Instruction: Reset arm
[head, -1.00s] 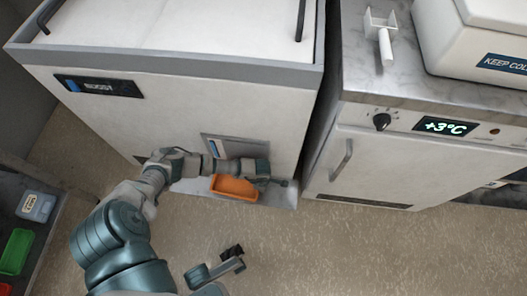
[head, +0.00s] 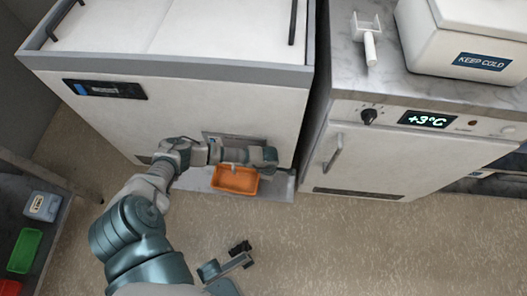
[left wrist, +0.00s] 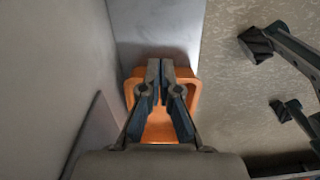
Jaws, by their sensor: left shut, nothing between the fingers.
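My left gripper (head: 266,158) is at the front of the white chest unit, above the orange bin (head: 236,180). In the left wrist view the fingers of my left gripper (left wrist: 161,72) are together with nothing between them, and the orange bin (left wrist: 158,132) shows beneath and around them. The bin stands on a grey ledge at the chest's foot and looks empty. My right gripper (head: 236,258) is low over the floor at the bottom of the head view. Its two fingers stand apart at the right of the left wrist view (left wrist: 270,78), with nothing visible between them.
The white chest unit (head: 190,95) is close in front. A cooling cabinet (head: 385,165) reading +3°C stands right of it, with a "KEEP COLD" box (head: 462,45) and a white scoop-like tool (head: 368,45) on top. A shelf with a green bin (head: 25,250) is at left. Floor between is clear.

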